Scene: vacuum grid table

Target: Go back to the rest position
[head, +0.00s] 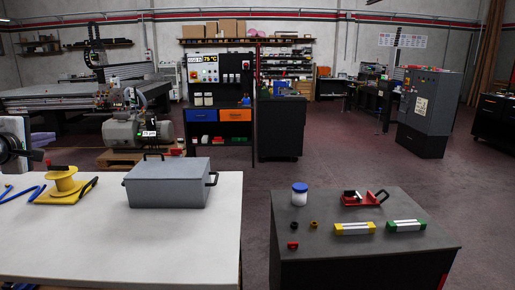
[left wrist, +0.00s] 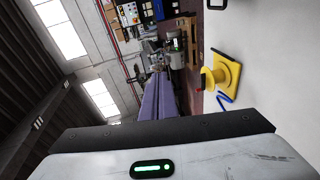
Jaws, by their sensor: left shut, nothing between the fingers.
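My left gripper (head: 44,140) is at the left edge in the head view, above the far left part of the white table (head: 215,235). Its purple fingers are closed together and empty; they also show in the left wrist view (left wrist: 157,85), pointing away from the camera. It is apart from everything on the table. My right gripper is in neither view.
Floor lies between the tables.

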